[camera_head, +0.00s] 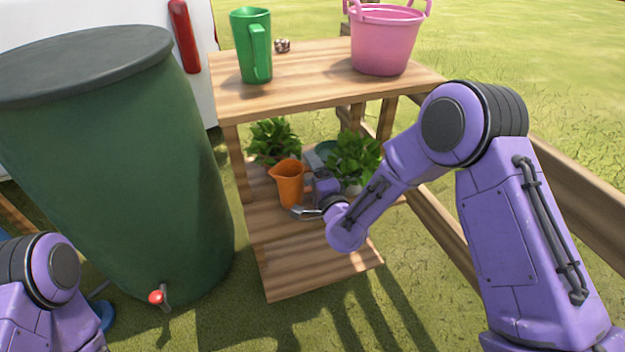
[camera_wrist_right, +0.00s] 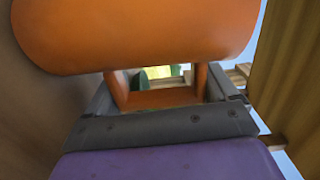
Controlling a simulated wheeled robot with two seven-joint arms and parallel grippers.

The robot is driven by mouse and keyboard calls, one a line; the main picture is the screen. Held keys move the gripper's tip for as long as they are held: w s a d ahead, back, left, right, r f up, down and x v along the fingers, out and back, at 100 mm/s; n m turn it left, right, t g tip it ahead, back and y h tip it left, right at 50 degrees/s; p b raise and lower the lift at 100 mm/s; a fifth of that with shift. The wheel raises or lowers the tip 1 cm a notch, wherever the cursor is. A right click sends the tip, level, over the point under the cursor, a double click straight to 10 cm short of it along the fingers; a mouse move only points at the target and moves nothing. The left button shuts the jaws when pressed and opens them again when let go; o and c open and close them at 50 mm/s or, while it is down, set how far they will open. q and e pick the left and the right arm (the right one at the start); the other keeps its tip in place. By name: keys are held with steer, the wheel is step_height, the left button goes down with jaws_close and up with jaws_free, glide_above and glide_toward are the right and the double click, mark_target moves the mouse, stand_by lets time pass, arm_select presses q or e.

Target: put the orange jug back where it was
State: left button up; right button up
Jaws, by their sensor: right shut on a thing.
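The orange jug (camera_head: 289,184) is upright at the lower shelf (camera_head: 300,254) of the wooden stand; I cannot tell whether its base touches the boards. My right gripper (camera_head: 308,197) is on the jug's right side, shut on its handle. In the right wrist view the jug's orange body (camera_wrist_right: 140,32) fills the top, and the handle sits between the grey fingers of my right gripper (camera_wrist_right: 160,88). My left arm shows at the lower left in the head view, but its gripper is out of view.
Leafy plants (camera_head: 273,140) (camera_head: 354,156) stand behind the jug on the lower shelf. The top board (camera_head: 308,77) holds a green jug (camera_head: 252,46) and a pink bucket (camera_head: 384,40). A large green barrel (camera_head: 117,180) stands left. The lower shelf's front is clear.

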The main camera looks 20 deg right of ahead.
steer(key=shift+f, duration=0.4)
steer(key=shift+r, duration=0.1)
steer(key=o, duration=1.1)
